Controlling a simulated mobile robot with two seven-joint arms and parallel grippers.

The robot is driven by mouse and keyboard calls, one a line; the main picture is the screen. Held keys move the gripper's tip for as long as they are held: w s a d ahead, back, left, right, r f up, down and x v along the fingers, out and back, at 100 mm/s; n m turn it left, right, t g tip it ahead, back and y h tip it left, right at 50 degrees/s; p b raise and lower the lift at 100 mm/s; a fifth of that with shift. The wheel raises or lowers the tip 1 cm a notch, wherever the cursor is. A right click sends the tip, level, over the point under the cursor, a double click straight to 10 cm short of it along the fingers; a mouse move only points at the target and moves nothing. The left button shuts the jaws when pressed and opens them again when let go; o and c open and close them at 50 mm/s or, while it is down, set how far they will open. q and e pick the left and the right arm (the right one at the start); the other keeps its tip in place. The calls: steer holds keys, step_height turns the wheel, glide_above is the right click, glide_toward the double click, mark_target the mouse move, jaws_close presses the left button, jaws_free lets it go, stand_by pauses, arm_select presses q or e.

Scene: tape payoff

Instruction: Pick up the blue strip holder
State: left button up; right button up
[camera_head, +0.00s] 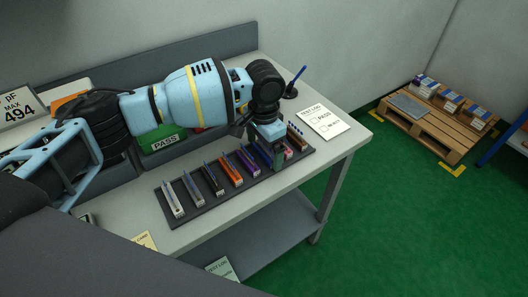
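A dark rack (205,211) on the table holds a row of upright strip holders: white, pale grey, black, orange (231,171) and purple (248,161), with pink and brown ones toward the right end. A narrow bluish edge (262,153) shows just left of my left gripper (278,158); most of what stands there is hidden, so I cannot be sure it is the blue strip holder. My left gripper points down at the right part of the row, fingers low among the holders. Whether it is open or shut on one is not clear. My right gripper is not in view.
A green PASS bin (162,142) stands behind the rack, partly under my arm. A TEST LOG card (323,121) and a blue pen in a black stand (291,91) lie to the right. A pallet (435,124) with boxes is on the green floor.

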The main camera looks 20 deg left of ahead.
arm_select(q)
steer(key=c, duration=0.8)
step_height(320, 180, up, 10)
steer(key=shift+p, duration=0.3)
